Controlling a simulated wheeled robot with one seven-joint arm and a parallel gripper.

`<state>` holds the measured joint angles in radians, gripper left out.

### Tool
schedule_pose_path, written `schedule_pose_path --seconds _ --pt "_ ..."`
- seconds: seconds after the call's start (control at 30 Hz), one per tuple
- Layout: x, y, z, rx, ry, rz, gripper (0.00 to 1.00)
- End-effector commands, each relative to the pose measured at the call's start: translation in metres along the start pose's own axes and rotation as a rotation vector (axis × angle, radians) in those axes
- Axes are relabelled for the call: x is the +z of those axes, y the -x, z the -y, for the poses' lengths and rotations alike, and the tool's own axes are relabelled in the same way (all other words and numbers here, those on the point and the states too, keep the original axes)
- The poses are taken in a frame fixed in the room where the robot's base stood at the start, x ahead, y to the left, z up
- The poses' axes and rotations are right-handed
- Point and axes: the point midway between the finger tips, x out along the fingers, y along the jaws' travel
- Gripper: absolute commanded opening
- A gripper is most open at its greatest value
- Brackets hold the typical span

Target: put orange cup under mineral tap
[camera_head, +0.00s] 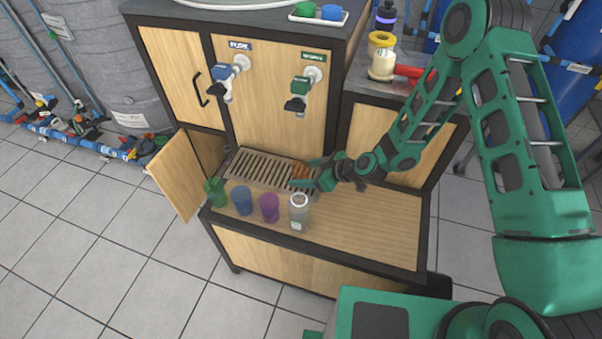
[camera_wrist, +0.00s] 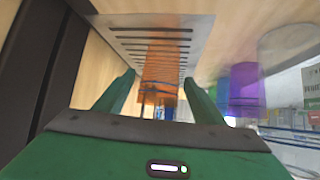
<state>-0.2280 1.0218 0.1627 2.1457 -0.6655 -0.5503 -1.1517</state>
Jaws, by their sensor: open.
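The orange cup (camera_head: 301,174) stands on the right part of the metal drip grate (camera_head: 250,170), in front of the cabinet. My gripper (camera_head: 310,177) is at the cup from the right, and hides part of it. In the wrist view the orange cup (camera_wrist: 158,80) is between my two open fingers (camera_wrist: 158,97), with gaps visible at both sides. The mineral tap appears to be the green-labelled tap (camera_head: 300,88) at the right of the panel, above the cup; its label is too small to read surely. A blue-labelled tap (camera_head: 231,72) is to its left.
A cabinet door (camera_head: 174,177) hangs open at left. The counter's right part (camera_head: 370,225) is clear.

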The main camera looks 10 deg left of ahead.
Motion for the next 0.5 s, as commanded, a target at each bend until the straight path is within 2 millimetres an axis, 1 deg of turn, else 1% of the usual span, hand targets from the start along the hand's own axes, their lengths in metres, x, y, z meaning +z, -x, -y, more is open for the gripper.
schedule_pose_path --seconds 0.03,0.3,0.4,0.5 --pt "0.000 0.010 -0.001 0.003 -0.002 0.001 0.63" --pt "0.000 0.064 -0.001 0.003 -0.003 0.000 0.63" --pt "0.000 0.081 -0.001 0.004 -0.002 0.000 0.63" --pt "0.000 0.093 -0.001 0.003 -0.001 0.000 0.63"
